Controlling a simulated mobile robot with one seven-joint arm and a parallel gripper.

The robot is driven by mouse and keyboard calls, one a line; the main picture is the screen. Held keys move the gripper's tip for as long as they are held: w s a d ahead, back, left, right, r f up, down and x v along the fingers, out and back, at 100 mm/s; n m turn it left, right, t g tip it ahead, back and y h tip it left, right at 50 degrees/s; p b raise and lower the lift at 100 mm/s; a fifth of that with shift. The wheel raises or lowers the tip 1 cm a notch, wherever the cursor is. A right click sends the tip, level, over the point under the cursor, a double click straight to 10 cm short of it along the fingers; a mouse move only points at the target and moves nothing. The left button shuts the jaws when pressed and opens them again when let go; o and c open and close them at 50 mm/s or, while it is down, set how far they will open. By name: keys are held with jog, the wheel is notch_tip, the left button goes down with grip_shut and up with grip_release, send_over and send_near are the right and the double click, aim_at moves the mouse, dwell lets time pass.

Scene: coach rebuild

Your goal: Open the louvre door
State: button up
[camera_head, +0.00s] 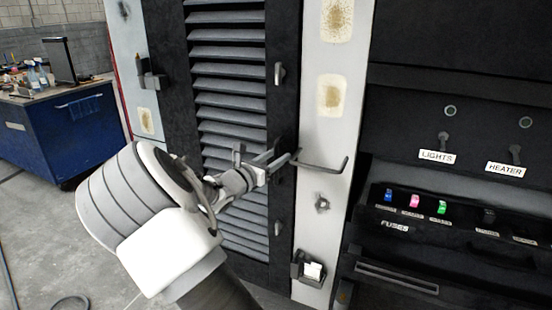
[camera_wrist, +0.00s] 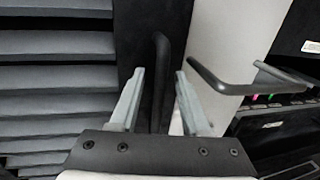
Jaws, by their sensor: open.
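The louvre door (camera_head: 232,108) has grey slats in a black frame and looks shut. Its slats (camera_wrist: 55,75) fill the left of the wrist view. A dark upright handle (camera_wrist: 161,95) with a curved top stands on the black frame. My gripper (camera_head: 281,157) is open in front of the door's right edge. In the wrist view, the handle lies between the two fingers of my gripper (camera_wrist: 160,76) as seen from behind; I cannot tell how deep it sits between them. In the head view, the gripper hides part of that edge. A small grey fitting (camera_head: 278,73) shows higher up.
A dark bent bar (camera_head: 325,166) juts from the pale pillar (camera_head: 318,125), close to the right of my fingers; it also shows in the wrist view (camera_wrist: 235,90). A black switch panel (camera_head: 460,210) stands right. A blue workbench (camera_head: 65,135) is far left, with open floor before it.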

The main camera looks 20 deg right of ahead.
grip_shut()
dwell(1.4)
